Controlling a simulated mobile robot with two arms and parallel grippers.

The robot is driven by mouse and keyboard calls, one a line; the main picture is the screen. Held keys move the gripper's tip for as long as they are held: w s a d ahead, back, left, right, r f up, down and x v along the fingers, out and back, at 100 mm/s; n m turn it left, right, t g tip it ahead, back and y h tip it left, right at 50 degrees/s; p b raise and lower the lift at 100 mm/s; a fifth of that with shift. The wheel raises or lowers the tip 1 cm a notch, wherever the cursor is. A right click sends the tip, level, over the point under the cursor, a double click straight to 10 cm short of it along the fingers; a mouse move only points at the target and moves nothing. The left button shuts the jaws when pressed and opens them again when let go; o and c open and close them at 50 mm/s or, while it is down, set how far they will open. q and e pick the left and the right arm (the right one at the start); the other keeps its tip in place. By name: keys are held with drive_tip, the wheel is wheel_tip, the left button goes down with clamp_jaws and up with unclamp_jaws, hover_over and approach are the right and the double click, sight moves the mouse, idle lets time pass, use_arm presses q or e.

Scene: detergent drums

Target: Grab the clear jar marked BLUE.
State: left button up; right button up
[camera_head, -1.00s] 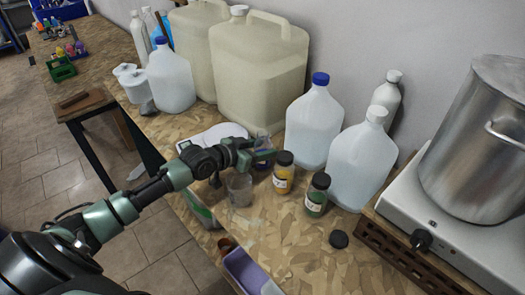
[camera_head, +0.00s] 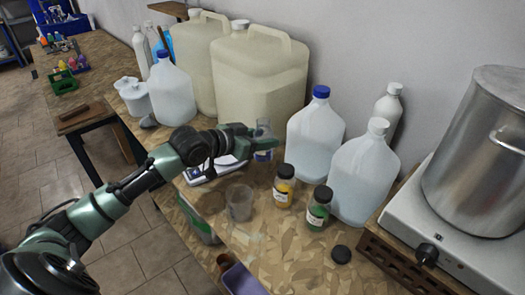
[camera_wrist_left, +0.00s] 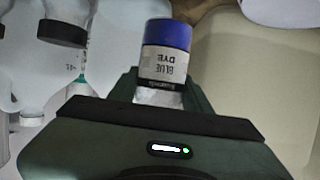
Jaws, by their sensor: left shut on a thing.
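The clear jar marked BLUE (camera_wrist_left: 166,62) shows close up in the left wrist view, with blue contents and a white label reading "BLUE DYE" upside down in that picture. My left gripper (camera_wrist_left: 160,90) is shut on it, a finger on either side. The jar looks upright. I cannot tell whether its base touches the table. My right gripper is not in view.
A yellow jar (camera_head: 284,186) and a green jar (camera_head: 318,208) stand to the right, with large jugs (camera_head: 315,132) behind. An empty beaker (camera_head: 239,202) stands in front, a scale (camera_head: 203,175) lies to the left. A black lid (camera_head: 341,254) lies near the hotplate (camera_head: 452,230).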

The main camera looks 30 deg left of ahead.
use_arm(q)
wheel_tip(320, 180, up, 11)
drive_tip(key=b, duration=0.1)
idle(0.6)
idle(0.5)
